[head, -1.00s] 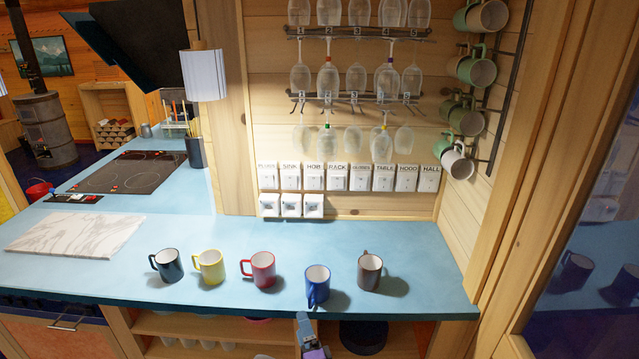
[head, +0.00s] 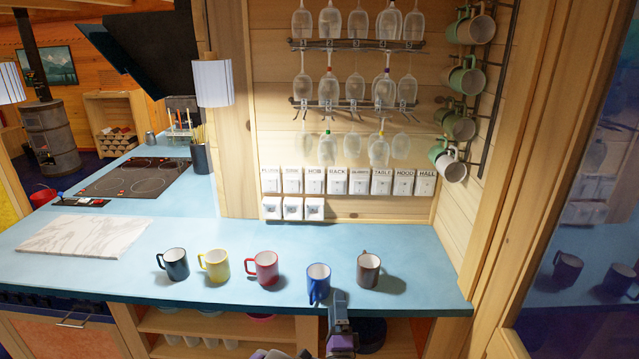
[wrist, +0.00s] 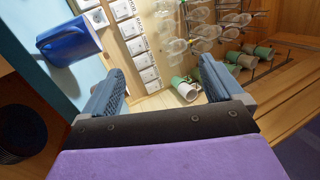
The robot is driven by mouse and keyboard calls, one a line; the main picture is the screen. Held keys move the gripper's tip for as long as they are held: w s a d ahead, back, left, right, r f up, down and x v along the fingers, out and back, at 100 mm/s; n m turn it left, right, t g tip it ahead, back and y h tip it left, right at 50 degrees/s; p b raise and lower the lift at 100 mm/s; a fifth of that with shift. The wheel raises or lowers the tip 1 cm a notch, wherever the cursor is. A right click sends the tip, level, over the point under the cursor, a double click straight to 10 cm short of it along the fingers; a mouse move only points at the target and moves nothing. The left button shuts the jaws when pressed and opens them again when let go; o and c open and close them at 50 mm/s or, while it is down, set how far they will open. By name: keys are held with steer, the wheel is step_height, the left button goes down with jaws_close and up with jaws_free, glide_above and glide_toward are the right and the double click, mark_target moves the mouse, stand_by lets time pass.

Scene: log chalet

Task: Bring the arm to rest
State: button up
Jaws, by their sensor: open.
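My gripper (head: 338,305) is at the front edge of the blue counter (head: 120,268) in the head view, just right of and below the blue mug. In the wrist view the two fingers of my gripper (wrist: 160,88) stand wide apart with nothing between them. The blue mug (head: 318,281) stands upright on the counter and shows large at the upper left of the wrist view (wrist: 68,40), outside the fingers. My gripper looks apart from it.
Black (head: 175,264), yellow (head: 215,265), red (head: 264,267) and brown (head: 368,270) mugs stand on the counter. Wine glasses (head: 355,63) hang on the wall above white switches (head: 337,181). Green mugs (head: 462,78) hang at right. A marble board (head: 85,235) lies left.

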steer(key=s+d+r+m+g+h, duration=0.2)
steer(key=s+d+r+m+h, duration=0.1)
steer(key=d+r+m+h, duration=0.55)
steer(key=s+d+r+m+g+h, duration=0.2)
steer(key=s+d+r+m+h, duration=0.2)
steer(key=d+r+m+h, duration=0.5)
steer(key=s+d+r+m+g+h, duration=0.4)
steer(key=s+d+m+g+h, duration=0.2)
steer(key=s+d+m+g, duration=0.9)
steer(key=s+a+f+m+g+y, duration=0.2)
steer(key=s+f+m+g+y, duration=0.35)
steer(key=s, duration=0.45)
steer(key=s+a+f+m+g+y, duration=0.2)
steer(key=s+m+g+y, duration=0.3)
steer(key=s+m+y, duration=0.3)
steer(key=s+a+f+m+t+y, duration=0.1)
steer(key=a+m+t+y, duration=0.1)
steer(key=a, duration=0.7)
steer(key=s+a+f+m+t+y, duration=0.1)
steer(key=a+f+m+t+y, duration=0.1)
steer(key=a+m+y, duration=0.3)
steer(key=a+t+y, duration=0.1)
steer(key=a+y, duration=0.1)
steer(key=a, duration=0.2)
steer(key=shift+s+a, duration=0.15)
steer(key=shift+s, duration=0.15)
steer(key=shift+f+t, duration=0.1)
steer(key=shift+t, duration=0.15)
